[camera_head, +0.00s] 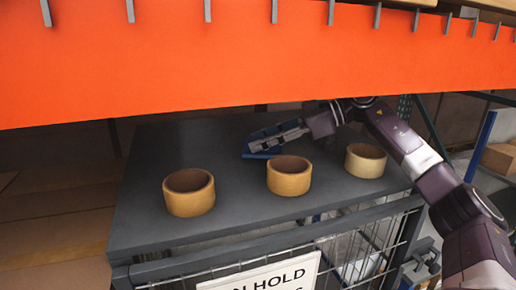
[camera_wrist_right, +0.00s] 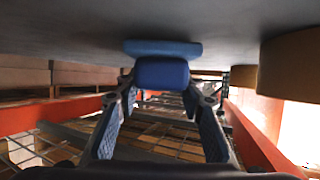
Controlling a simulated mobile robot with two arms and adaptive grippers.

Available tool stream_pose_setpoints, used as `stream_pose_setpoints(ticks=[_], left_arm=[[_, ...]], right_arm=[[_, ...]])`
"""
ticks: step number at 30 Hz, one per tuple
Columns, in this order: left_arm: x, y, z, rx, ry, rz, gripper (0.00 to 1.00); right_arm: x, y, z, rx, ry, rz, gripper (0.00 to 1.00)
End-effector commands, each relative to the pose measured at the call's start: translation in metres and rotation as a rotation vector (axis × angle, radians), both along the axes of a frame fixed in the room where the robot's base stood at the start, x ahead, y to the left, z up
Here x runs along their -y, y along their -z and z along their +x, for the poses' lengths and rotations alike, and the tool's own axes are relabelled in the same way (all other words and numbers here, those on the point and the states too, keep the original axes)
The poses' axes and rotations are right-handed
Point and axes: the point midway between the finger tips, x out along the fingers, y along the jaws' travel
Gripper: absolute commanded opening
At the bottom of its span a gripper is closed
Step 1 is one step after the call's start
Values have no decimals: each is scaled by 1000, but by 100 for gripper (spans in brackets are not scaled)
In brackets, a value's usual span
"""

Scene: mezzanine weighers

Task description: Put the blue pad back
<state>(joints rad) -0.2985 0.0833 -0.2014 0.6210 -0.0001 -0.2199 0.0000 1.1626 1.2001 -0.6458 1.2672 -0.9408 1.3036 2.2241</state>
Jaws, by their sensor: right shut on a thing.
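The blue pad (camera_head: 258,156) is at the far middle of the dark grey platform top (camera_head: 150,225), behind the tape rolls and partly hidden by my right gripper. In the right wrist view the blue pad (camera_wrist_right: 163,73) shows as a dark blue block with a wider, lighter blue base against the grey surface. My right gripper (camera_head: 262,145) reaches in low from the right and is shut on the pad. In the wrist view the right gripper's fingers (camera_wrist_right: 163,88) stand on either side of the block. My left gripper is not in view.
Three tan rolls stand on the platform: left (camera_head: 188,193), middle (camera_head: 289,176), close in front of the gripper, and right (camera_head: 365,160). An orange beam (camera_head: 250,60) crosses above. A wire mesh side with a white sign (camera_head: 265,277) is in front. The platform's far left is clear.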

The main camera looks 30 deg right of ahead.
Motion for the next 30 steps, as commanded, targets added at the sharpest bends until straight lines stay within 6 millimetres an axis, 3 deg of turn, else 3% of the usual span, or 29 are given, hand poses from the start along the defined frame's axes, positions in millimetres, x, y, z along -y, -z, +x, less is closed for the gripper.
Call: stream_pose_setpoints(ticks=[4,11,16,17,21,30], left_arm=[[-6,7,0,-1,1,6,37],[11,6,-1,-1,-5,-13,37],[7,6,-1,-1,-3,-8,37],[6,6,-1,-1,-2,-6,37],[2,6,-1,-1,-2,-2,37],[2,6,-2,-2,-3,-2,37]], right_arm=[[0,3,-1,0,4,0,10],[0,2,-1,-1,4,0,10],[0,5,-1,-2,3,0,10],[0,5,-1,-1,3,0,39],[0,5,-1,-1,4,0,53],[0,3,-1,0,3,0,53]])
